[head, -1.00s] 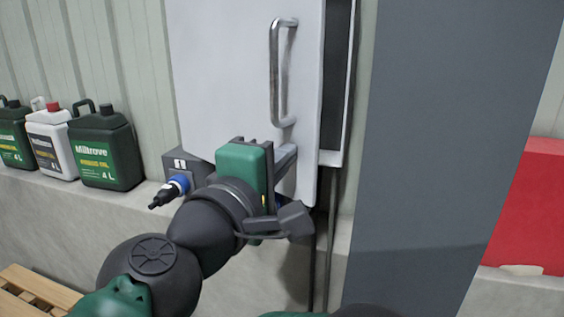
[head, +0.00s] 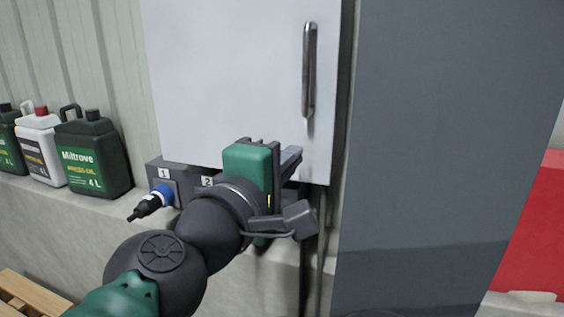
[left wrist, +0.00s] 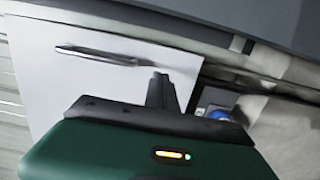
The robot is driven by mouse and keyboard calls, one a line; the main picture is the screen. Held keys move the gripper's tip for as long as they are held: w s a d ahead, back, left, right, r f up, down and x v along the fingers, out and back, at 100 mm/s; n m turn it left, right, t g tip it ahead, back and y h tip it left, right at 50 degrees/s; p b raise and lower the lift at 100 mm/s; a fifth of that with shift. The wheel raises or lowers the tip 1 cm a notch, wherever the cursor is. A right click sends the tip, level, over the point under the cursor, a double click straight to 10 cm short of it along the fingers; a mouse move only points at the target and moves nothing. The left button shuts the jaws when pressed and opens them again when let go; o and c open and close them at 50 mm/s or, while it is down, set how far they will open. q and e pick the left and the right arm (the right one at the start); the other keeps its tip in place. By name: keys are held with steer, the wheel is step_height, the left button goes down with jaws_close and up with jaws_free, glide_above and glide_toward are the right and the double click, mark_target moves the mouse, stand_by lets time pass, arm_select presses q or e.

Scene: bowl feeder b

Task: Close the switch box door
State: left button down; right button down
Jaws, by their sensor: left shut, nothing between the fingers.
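The switch box door (head: 235,80) is a large white panel with a vertical metal handle (head: 309,70) near its right edge. The door looks flush or nearly flush over the box, and no dark interior shows at its right edge. My left gripper (head: 292,163) is shut and empty at the door's lower right, below the handle; I cannot tell if it touches the door. In the left wrist view the shut fingers (left wrist: 161,90) stand beside the door (left wrist: 60,88), with the handle (left wrist: 95,54) close by. My right gripper is not in view.
Below the door are numbered sockets (head: 163,173), one with a blue and black plug (head: 152,201). Several oil canisters (head: 92,155) stand on the ledge at left. A grey column (head: 440,150) stands close on the right, with a red object (head: 530,225) beyond it.

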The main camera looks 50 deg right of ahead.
arm_select(q)
steer(key=b+v, duration=0.8)
steer(key=v, duration=0.9)
steer(key=w+a+f+t+y+p, duration=0.1)
steer(key=w+a+f+y, duration=0.2)
steer(key=w+a+f, duration=0.5)
steer(key=w+a+f+n+t+y+p, duration=0.1)
steer(key=w+f+y, duration=0.35)
steer(key=f, duration=0.65)
steer(key=w+a+f+t+y+p, duration=0.1)
steer(key=w+a+f+t+y, duration=0.1)
steer(key=w+a+f, duration=0.6)
steer(key=a+f+g+y+p, duration=0.1)
steer(key=a+f+y, duration=0.1)
steer(key=a+f, duration=0.45)
steer(key=a+f+g+y, duration=0.1)
steer(key=a+f+y, duration=0.2)
steer(key=f, duration=0.6)
steer(key=s+a+f+m+g+y+p, duration=0.2)
steer(key=s+a+f+m+g+y, duration=0.1)
steer(key=s+a+f, duration=0.8)
steer(key=a+f, duration=0.2)
steer(key=a, duration=0.1)
steer(key=shift+s+m, duration=0.3)
steer(key=shift+s, duration=0.1)
